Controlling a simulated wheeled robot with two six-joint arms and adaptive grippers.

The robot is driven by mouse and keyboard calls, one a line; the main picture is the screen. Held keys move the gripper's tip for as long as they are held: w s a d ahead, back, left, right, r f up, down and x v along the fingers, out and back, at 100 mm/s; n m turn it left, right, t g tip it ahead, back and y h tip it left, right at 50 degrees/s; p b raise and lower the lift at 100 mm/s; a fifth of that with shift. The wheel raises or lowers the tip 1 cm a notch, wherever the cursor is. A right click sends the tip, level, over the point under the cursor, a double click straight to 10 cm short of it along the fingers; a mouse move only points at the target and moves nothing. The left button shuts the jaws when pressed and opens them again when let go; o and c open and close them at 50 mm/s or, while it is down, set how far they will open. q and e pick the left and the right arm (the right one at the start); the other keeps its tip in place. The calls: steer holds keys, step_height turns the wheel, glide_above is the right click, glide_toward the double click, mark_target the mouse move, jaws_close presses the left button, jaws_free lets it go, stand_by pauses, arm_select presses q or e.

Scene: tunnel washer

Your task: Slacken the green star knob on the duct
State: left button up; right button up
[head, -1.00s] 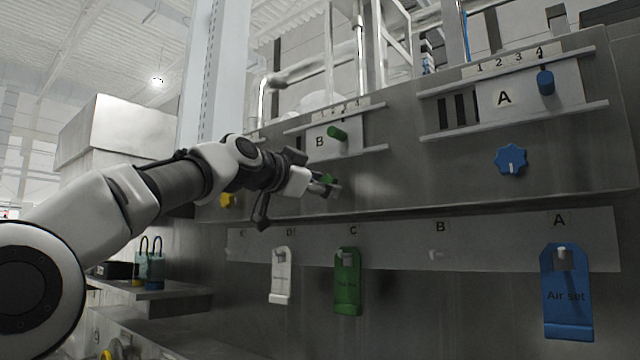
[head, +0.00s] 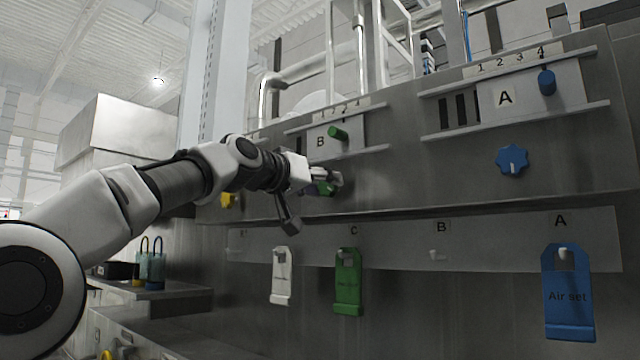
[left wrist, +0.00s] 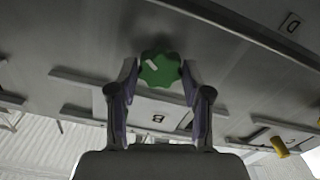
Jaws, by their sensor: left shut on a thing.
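The green star knob (left wrist: 160,69) sits on the grey duct face (head: 420,170) under the plate marked B. In the left wrist view it lies between the two fingers of my left gripper (left wrist: 159,78), and its white pointer line is slanted. My left gripper is shut on it. My right gripper is not in view.
A blue star knob (head: 512,160) is further right under plate A (head: 530,92). A yellow knob (head: 228,200) is to the left. White (head: 281,276), green (head: 347,282) and blue (head: 567,295) tags hang on pegs below the duct.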

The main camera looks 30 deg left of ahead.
arm_select(q)
steer(key=n, duration=0.6)
steer(key=shift+r+n, duration=0.1)
steer(key=shift+n, duration=0.2)
steer(key=n, duration=0.6)
steer(key=shift+a, duration=0.1)
steer(key=n, duration=0.6)
steer(key=shift+n, duration=0.4)
steer(key=n, duration=0.5)
steer(key=shift+n, duration=0.3)
steer(key=o, duration=0.9)
steer(key=shift+w, duration=0.1)
steer(key=shift+o, duration=1.3)
steer(key=shift+w, duration=0.2)
